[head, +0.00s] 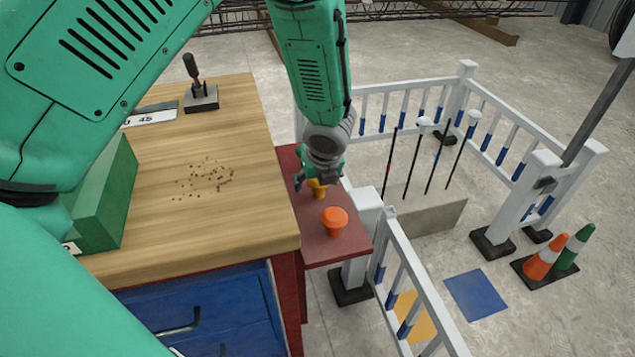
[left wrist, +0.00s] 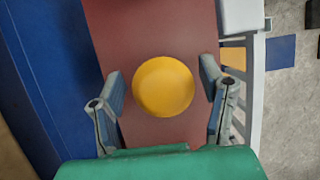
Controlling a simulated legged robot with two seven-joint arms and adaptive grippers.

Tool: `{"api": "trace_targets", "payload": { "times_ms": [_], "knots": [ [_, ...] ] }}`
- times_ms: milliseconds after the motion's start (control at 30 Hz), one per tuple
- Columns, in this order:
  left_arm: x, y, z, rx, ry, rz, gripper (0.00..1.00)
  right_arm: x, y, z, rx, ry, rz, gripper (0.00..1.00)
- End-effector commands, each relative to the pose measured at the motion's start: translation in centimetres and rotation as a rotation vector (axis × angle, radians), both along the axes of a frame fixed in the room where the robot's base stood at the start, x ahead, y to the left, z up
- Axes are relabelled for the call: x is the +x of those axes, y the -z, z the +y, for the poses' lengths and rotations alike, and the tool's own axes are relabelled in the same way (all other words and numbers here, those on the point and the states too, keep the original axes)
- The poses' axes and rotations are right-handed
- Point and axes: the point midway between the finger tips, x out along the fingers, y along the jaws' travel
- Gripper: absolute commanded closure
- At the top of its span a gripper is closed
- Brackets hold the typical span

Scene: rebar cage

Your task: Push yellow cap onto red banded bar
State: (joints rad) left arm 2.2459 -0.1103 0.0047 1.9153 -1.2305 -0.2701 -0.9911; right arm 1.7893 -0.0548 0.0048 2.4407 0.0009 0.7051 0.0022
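The yellow cap (head: 318,189) stands on a dark red side shelf (head: 350,243), partly hidden by my left gripper (head: 319,180). In the left wrist view the yellow cap (left wrist: 163,87) is seen from above as a round disc. It lies between the two spread fingers of my left gripper (left wrist: 161,75), with a gap on each side. Several thin dark upright bars (head: 412,160) stand in a grey concrete block (head: 435,217) inside the white railing. Two bars carry white caps (head: 425,122). My right gripper is not in view.
An orange cap (head: 334,218) stands on the shelf nearer the front. A wooden workbench (head: 225,225) is at left. Orange and green cones (head: 545,258) stand at right.

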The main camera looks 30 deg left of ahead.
Motion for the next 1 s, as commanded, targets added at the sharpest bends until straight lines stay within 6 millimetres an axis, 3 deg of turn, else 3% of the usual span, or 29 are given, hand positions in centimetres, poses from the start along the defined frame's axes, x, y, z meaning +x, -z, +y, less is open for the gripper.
{"api": "trace_targets", "payload": {
  "times_ms": [33, 100, 467, 1000],
  "knots": [
    [0.0, 0.0, 0.0, 0.0, 0.001, 0.0, 0.59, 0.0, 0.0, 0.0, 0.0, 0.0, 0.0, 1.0],
    [0.0, 0.0, -0.1, 0.001, 0.001, 0.001, 0.76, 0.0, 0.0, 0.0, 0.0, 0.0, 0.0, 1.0],
    [0.0, -0.4, 0.0, 0.0, 0.0, 0.0, 0.76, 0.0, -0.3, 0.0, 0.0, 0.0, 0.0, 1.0],
    [0.0, -9.9, 0.0, -0.001, -0.001, 0.0, 0.76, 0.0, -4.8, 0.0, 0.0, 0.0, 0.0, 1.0]
  ]
}}
